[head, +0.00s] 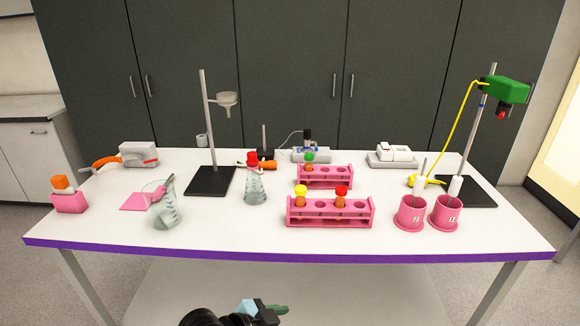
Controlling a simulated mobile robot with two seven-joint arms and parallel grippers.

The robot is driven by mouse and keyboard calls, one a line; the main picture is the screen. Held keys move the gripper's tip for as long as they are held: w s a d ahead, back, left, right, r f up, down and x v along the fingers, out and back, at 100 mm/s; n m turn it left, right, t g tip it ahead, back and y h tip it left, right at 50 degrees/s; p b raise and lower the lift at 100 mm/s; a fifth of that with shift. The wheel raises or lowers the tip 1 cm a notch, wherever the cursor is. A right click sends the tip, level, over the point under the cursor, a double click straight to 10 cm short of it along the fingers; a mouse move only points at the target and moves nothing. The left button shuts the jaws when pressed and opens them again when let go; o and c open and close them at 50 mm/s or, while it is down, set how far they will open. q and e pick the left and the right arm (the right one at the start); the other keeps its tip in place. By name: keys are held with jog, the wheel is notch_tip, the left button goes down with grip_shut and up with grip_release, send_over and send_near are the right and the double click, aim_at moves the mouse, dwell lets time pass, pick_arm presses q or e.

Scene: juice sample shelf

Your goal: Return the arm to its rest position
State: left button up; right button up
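Part of one of my arms shows at the bottom edge, left of centre, black with light blue and dark green parts. It comes in from the left side, so I take its end as my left gripper (272,311). It is below and in front of the table's front edge, apart from everything on the table. Its fingers are too small and cut off to tell whether they are open or shut. My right gripper is not in view.
The white table (250,228) with a purple edge carries pink tube racks (330,218), a flask (255,188), a tilted beaker (166,212), two pink cups (410,222), and stands (207,130). The floor before the table is mostly clear.

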pick_arm(q)
jog(key=s+a+f+n+t+y, duration=0.3)
jog(key=s+a+f+n+y, duration=0.4)
jog(key=s+a+f, duration=1.1)
jog(key=s+a+n, duration=0.1)
jog(key=a+n, duration=0.1)
jog(key=n, duration=0.1)
jog(key=shift+s+t, duration=0.3)
jog(key=shift+t, duration=0.1)
